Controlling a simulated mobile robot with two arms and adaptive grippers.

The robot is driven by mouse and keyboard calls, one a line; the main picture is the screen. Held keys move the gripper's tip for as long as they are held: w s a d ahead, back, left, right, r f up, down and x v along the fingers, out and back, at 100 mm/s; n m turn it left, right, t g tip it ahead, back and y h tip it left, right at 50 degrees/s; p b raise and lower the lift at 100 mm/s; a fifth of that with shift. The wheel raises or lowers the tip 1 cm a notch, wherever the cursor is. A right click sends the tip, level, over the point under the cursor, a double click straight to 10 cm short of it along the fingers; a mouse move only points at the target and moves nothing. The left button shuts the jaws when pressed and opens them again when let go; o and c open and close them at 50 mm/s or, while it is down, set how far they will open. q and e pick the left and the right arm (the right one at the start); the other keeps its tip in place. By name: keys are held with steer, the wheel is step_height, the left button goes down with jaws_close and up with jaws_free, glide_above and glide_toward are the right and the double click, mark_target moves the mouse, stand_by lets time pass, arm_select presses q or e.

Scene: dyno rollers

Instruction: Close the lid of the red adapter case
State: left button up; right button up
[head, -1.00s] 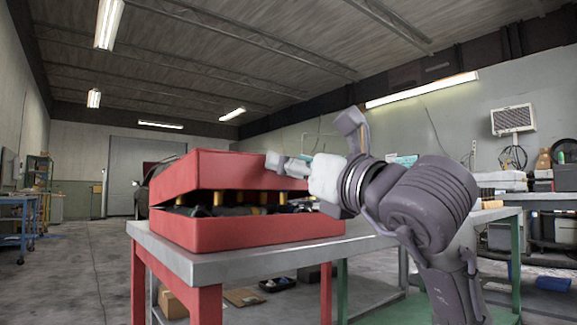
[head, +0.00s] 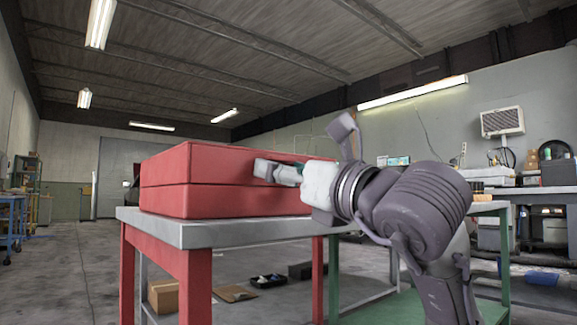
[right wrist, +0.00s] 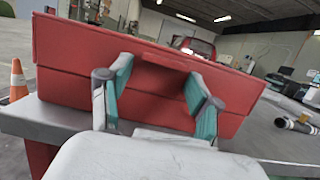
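The red adapter case (head: 165,200) sits on the metal-topped table. Its lid (head: 215,160) lies down on the base, with only a thin dark seam between them on the visible sides. My right gripper (head: 268,170) is at the case's right-hand side, level with the lid. In the right wrist view, its two teal-padded fingers (right wrist: 158,78) are spread apart against or very close to the red case wall (right wrist: 80,55), with nothing held between them. Contact is hard to tell. The case's inside is hidden. My left gripper is out of view.
The table's grey top (head: 180,232) has a bare strip in front of the case. A cardboard box (head: 163,295) and a black tray (head: 268,281) lie on the floor below. An orange cone (right wrist: 18,80) stands beyond the table.

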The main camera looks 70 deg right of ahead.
steer(key=shift+o, duration=0.4)
steer(key=shift+s+r, duration=0.1)
steer(key=shift+r, duration=0.05)
steer(key=v, duration=1.2)
